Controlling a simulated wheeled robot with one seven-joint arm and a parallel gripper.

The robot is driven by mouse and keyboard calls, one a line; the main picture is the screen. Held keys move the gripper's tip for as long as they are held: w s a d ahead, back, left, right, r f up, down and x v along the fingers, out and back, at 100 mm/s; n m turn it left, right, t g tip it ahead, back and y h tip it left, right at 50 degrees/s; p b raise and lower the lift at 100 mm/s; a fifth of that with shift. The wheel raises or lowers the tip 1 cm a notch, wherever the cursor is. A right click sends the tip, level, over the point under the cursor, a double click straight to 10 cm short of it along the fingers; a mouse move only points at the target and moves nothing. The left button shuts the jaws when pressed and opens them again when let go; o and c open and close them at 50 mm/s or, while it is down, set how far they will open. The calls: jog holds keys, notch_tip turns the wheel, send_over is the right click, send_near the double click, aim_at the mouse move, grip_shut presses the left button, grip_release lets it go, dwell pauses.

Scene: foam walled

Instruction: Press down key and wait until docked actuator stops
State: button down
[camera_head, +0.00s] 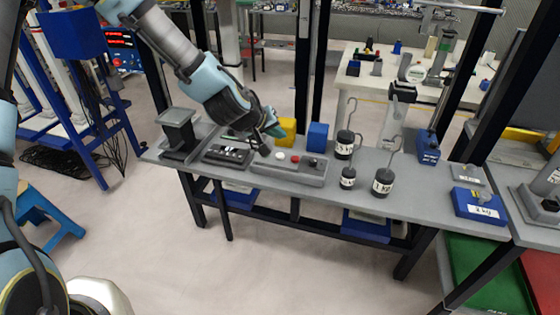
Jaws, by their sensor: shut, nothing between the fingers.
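A grey key box (300,172) lies on the bench with a white round key (280,156), a red key (295,158) and a dark key or knob (313,162) on top. I cannot tell which one is the down key. My gripper (264,152) is shut and empty, pointing down at the left end of this box, left of the white key. Whether it touches a key there is hidden. A dark grey stand-like unit (178,118) at the bench's left end may be the docked actuator, but I cannot tell. A black device (227,155) lies between it and the key box.
A yellow block (287,132) and a blue block (317,137) stand behind the box. Several hooked weights (382,182) stand to its right, with a blue block (478,204) farther right. The grey bench (425,200) has bare room near these weights.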

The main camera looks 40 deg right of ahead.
aim_at(278, 159)
jog(key=shift+f+b, duration=1.2)
jog(key=shift+f, duration=0.85)
jog(key=shift+f, duration=0.1)
jog(key=shift+f+b, duration=0.3)
jog(key=shift+b, duration=0.05)
jog(key=shift+f+b, duration=0.4)
jog(key=shift+f, duration=0.05)
dwell(0.8)
dwell(0.3)
jog(key=shift+r+p, duration=0.6)
jog(key=shift+r, duration=0.35)
notch_tip(278, 159, up, 5)
jog(key=p, duration=0.3)
jog(key=shift+p, duration=0.35)
